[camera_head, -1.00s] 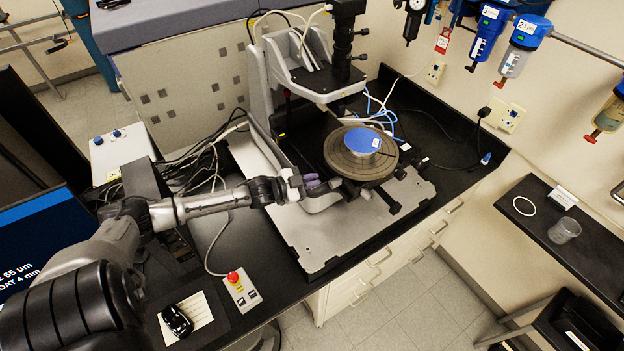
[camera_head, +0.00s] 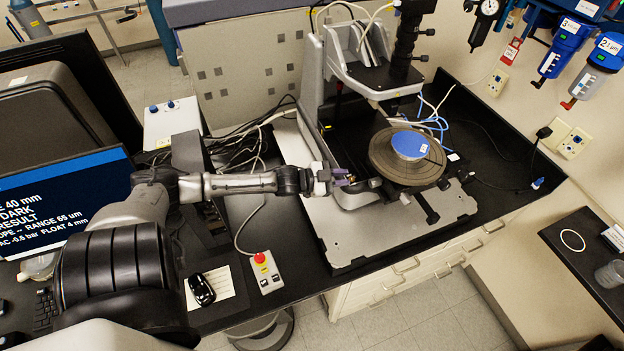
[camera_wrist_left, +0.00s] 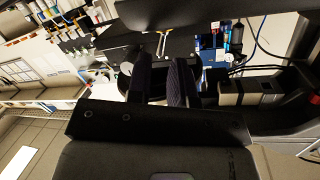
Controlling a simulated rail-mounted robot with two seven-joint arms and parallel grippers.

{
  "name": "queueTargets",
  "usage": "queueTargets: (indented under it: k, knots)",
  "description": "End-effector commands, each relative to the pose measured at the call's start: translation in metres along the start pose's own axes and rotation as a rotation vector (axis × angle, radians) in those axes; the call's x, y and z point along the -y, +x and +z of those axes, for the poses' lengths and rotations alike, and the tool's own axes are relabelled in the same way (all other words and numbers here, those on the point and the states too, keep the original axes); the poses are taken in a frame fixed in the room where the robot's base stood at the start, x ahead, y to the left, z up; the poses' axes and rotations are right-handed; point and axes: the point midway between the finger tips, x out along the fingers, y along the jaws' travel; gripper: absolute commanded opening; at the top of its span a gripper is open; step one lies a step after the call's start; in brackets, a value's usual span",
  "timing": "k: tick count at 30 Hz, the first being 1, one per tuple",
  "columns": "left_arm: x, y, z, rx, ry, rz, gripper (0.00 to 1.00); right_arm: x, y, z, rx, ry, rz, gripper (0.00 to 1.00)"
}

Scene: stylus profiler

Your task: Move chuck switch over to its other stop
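My left gripper (camera_head: 345,178) reaches in from the left and hangs beside the front left of the round chuck (camera_head: 380,160), above the metal base plate (camera_head: 375,232). The chuck carries a blue disc (camera_head: 410,145). In the left wrist view the two dark ribbed fingers of my left gripper (camera_wrist_left: 162,82) stand a narrow gap apart, and I see nothing held between them. I cannot make out the chuck switch for certain; small dark and yellowish parts sit close to the fingertips in the head view. My right gripper is not in view.
The profiler's column and head (camera_head: 375,75) rise behind the chuck. A control box with a red button (camera_head: 262,262) and a black mouse (camera_head: 201,290) lie in front of my left arm. Loose cables (camera_head: 240,145) lie behind the arm. The front right of the base plate is clear.

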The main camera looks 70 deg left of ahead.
Motion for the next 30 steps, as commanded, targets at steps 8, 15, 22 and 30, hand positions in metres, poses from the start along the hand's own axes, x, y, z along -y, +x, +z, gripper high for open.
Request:
queueTargets:
  k: [8, 15, 22, 30]
  knots:
    - [-0.001, -0.043, 0.002, 0.003, -0.001, 0.001, 0.2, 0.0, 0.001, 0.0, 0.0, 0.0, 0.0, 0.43]
    - [-0.001, -0.074, 0.001, 0.003, -0.001, 0.001, 0.2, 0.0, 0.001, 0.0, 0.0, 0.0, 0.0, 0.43]
    - [-0.001, -0.095, 0.001, 0.001, -0.001, 0.0, 0.2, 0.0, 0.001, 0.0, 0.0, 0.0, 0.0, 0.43]
    - [0.0, -0.104, 0.0, 0.0, 0.001, 0.0, 0.2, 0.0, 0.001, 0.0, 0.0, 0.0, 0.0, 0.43]
